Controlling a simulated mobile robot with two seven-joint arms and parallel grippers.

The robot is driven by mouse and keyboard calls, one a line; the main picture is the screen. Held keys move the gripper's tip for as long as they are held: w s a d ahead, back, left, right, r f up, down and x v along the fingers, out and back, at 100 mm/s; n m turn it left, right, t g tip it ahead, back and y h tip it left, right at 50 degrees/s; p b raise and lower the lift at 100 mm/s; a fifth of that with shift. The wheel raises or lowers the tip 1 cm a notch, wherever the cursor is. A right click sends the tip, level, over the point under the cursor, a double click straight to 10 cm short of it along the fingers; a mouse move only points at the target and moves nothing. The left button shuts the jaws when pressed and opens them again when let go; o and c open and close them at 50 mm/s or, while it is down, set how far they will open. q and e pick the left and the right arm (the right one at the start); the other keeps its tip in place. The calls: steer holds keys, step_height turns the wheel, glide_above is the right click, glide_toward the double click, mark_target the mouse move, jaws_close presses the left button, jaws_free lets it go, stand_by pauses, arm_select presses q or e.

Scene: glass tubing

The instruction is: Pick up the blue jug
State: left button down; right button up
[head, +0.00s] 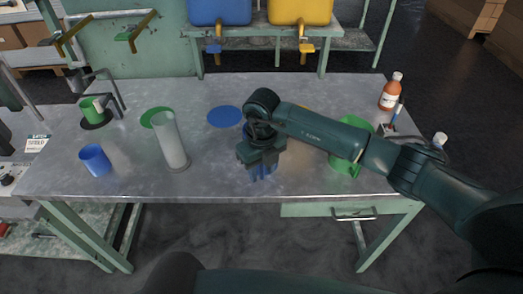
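A blue object that looks like the blue jug (264,173) stands near the front middle of the table in the head view. It is mostly hidden by my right gripper (260,162), which points down over it from above. The fingers overlap the jug in the picture; I cannot tell whether they touch it or are closed on it. My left gripper is not in view.
A blue cup (95,160) and a tall frosted cylinder (168,140) stand left on the grey table (215,180). A green jug (345,165) is partly behind my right arm. An orange bottle (390,93) stands at the right back. A flat blue disc (225,116) lies mid-table.

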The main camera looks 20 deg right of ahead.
steer(key=shift+c, duration=0.3)
jaws_close()
steer(key=shift+r, duration=0.15)
